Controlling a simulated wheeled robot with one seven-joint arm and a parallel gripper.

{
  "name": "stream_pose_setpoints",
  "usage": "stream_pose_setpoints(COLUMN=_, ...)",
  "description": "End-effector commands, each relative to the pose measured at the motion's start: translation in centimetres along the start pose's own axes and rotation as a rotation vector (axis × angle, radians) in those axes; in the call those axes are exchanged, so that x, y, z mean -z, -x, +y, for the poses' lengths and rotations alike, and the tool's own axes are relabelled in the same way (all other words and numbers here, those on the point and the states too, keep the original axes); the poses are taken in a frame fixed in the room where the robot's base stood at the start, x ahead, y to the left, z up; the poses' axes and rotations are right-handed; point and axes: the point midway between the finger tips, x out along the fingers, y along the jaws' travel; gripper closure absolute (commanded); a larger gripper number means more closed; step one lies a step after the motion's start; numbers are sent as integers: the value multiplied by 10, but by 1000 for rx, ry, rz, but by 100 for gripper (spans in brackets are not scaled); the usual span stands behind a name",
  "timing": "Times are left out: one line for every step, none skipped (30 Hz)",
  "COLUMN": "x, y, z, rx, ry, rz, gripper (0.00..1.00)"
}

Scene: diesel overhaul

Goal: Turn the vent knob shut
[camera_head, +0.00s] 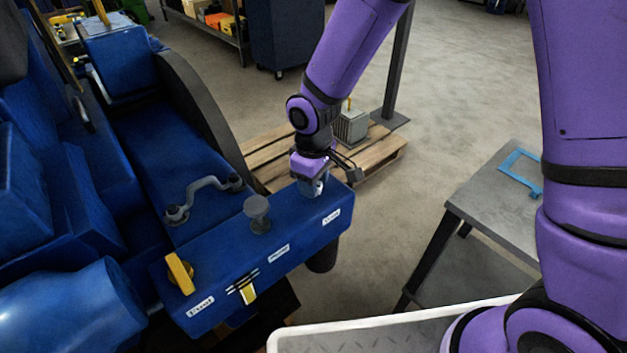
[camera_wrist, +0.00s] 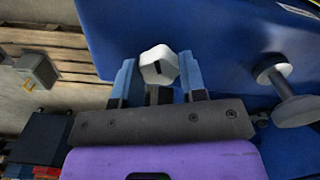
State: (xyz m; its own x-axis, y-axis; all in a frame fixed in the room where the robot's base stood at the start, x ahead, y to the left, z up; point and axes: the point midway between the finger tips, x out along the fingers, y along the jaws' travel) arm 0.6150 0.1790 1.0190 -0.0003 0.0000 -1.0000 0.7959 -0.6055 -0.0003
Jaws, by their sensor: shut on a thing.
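The vent knob (camera_wrist: 159,64) is a pale, lobed knob with a short dark mark on its face. It sits on the right end of the blue housing (camera_head: 222,262), above a small white label (camera_head: 332,216). My gripper (camera_wrist: 158,80) has one blue-grey finger on each side of the knob and is shut on it. In the head view my gripper (camera_head: 311,184) comes down on the knob from above and hides most of it. The knob's dark mark runs nearly along the fingers in the wrist view.
A grey plunger knob (camera_head: 258,213) stands left of my gripper on the same housing. A yellow lever (camera_head: 180,273) is at its left end. A grey bent pipe (camera_head: 205,194) lies behind.

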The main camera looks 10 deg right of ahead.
Motion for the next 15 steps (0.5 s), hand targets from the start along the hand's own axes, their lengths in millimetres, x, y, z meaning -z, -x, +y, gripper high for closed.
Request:
stream_pose_setpoints(x=1, y=1, z=0, rx=-1, ry=-37, rz=1, gripper=85)
stream_pose_setpoints(x=1, y=1, z=0, rx=-1, ry=-61, rz=1, gripper=85)
stream_pose_setpoints(x=0, y=1, z=0, rx=-1, ry=-93, rz=1, gripper=85)
stream_pose_setpoints(x=0, y=1, z=0, rx=-1, ry=-116, rz=1, gripper=85)
stream_pose_setpoints(x=0, y=1, z=0, rx=-1, ry=-135, rz=1, gripper=85)
stream_pose_setpoints(x=1, y=1, z=0, rx=-1, ry=-161, rz=1, gripper=85)
stream_pose_setpoints(x=1, y=1, z=0, rx=-1, ry=-180, rz=1, gripper=85)
stream_pose_setpoints(x=1, y=1, z=0, rx=-1, ry=-199, rz=1, gripper=85)
stream_pose_setpoints(x=0, y=1, z=0, rx=-1, ry=-221, rz=1, gripper=85)
stream_pose_setpoints(x=0, y=1, z=0, rx=-1, ry=-237, rz=1, gripper=85)
stream_pose_setpoints(x=0, y=1, z=0, rx=-1, ry=-250, rz=1, gripper=85)
stream_pose_setpoints(x=0, y=1, z=0, rx=-1, ry=-267, rz=2, gripper=85)
stream_pose_setpoints(x=1, y=1, z=0, rx=-1, ry=-278, rz=2, gripper=85)
stream_pose_setpoints(x=1, y=1, z=0, rx=-1, ry=-287, rz=2, gripper=85)
stream_pose_setpoints(x=1, y=1, z=0, rx=-1, ry=-300, rz=2, gripper=85)
